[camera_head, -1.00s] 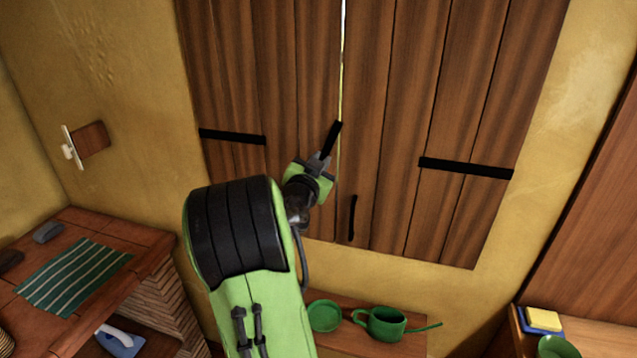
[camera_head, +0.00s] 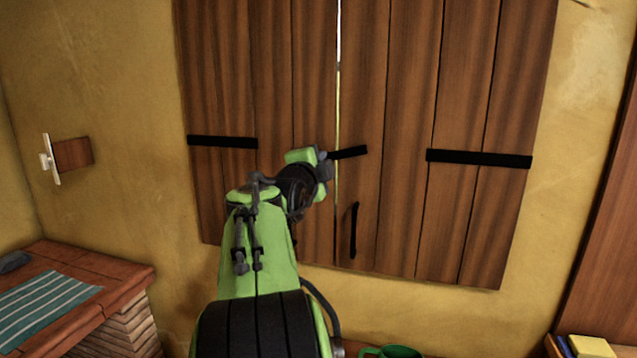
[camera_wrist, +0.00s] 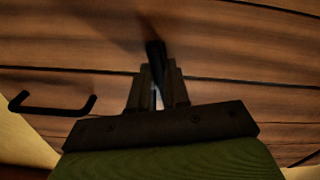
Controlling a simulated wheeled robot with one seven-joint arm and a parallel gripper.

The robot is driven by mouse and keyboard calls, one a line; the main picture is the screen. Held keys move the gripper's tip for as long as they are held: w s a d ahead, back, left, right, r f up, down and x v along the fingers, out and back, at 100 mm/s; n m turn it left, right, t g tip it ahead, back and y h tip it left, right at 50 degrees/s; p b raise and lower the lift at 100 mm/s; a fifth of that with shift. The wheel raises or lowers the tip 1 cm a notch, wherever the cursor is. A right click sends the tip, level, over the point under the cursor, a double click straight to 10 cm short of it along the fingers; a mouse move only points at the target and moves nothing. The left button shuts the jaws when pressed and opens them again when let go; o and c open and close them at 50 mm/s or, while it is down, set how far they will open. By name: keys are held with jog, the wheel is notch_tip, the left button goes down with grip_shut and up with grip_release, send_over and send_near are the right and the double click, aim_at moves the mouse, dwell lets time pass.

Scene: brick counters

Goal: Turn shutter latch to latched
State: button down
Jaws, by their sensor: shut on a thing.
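The shutter latch (camera_head: 350,152) is a black bar at the gap between the two brown wooden shutters. It lies nearly level, its free end over the right shutter (camera_head: 405,110) and tilted slightly up. My gripper (camera_head: 325,160) is at its left end, in front of the left shutter (camera_head: 265,90). In the wrist view the dark latch (camera_wrist: 155,52) stands between the fingers of my gripper (camera_wrist: 157,85), which are shut on it. The latch's left end is hidden by the gripper.
A black pull handle (camera_head: 354,230) is on the right shutter below the latch; it also shows in the wrist view (camera_wrist: 52,106). Black hinge straps (camera_head: 478,158) cross the shutters. A brick counter (camera_head: 120,285) stands at left. A green pot (camera_head: 390,351) shows at the bottom edge.

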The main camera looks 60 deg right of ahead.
jog(key=shift+f+m+b, duration=0.25)
jog(key=shift+m+b, duration=0.9)
jog(key=shift+m, duration=0.45)
jog(key=c, duration=1.1)
grip_release()
jog(key=shift+r, duration=0.1)
jog(key=s+a, duration=0.1)
jog(key=a, duration=0.4)
jog(key=a+b, duration=0.1)
jog(key=a, duration=0.4)
jog(key=s+a, duration=0.1)
jog(key=a, duration=0.4)
jog(key=shift+s+a, duration=0.3)
jog(key=shift+w, duration=0.1)
